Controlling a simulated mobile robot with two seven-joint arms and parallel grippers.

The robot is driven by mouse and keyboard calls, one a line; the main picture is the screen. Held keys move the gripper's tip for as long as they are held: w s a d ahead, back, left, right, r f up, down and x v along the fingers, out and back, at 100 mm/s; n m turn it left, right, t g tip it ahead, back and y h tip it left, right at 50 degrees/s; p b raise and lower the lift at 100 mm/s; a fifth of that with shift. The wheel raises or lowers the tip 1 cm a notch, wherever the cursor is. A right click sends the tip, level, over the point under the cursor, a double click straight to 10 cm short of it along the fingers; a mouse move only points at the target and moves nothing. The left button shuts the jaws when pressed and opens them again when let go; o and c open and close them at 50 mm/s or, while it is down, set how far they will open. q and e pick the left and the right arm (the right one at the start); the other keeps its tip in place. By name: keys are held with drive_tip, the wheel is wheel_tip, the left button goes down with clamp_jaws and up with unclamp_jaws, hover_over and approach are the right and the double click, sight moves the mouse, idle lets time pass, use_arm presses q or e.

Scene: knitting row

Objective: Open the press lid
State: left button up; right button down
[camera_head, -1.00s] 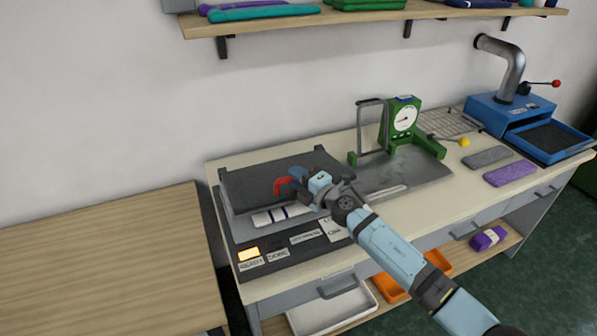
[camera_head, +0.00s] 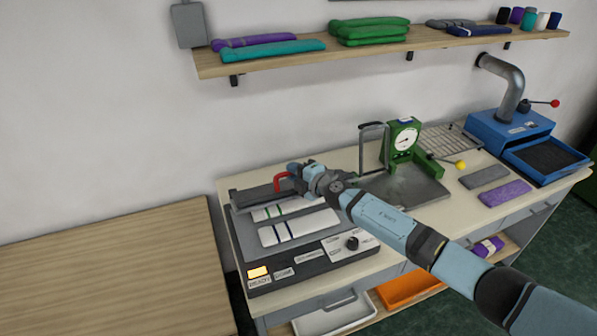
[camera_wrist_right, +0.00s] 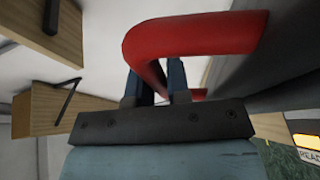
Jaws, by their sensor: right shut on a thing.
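The press (camera_head: 300,284) stands at the left end of the workbench. Its dark lid (camera_head: 248,197) is raised and shows nearly edge-on as a thin band at the back of the press. Two white striped knit pieces, one with green stripes (camera_head: 272,212) and one with blue stripes (camera_head: 300,228), lie uncovered on the bed. My right gripper (camera_head: 297,178) is shut on the lid's red handle (camera_head: 281,178). In the right wrist view the red handle (camera_wrist_right: 195,38) passes across the fingers (camera_wrist_right: 155,84). My left gripper is out of view.
A green gauge stand (camera_head: 403,135) stands right of the press, and a blue machine (camera_head: 510,130) with a pipe is farther right. A shelf (camera_head: 300,62) with folded cloths hangs above. A bare wooden table (camera_head: 110,265) is at the left.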

drive_tip(key=shift+w+a+r+g, duration=0.1)
drive_tip(key=shift+a+r+g, duration=0.25)
drive_tip(key=shift+a+g, duration=0.05)
drive_tip(key=shift+w+d, duration=0.1)
drive_tip(key=shift+w, duration=0.05)
drive_tip(key=c, duration=1.1)
unclamp_jaws()
drive_tip(key=shift+d, duration=0.1)
drive_tip(key=shift+d, duration=0.1)
drive_tip(key=v, duration=1.3)
drive_tip(key=shift+s, duration=0.45)
drive_tip(key=shift+r, duration=0.1)
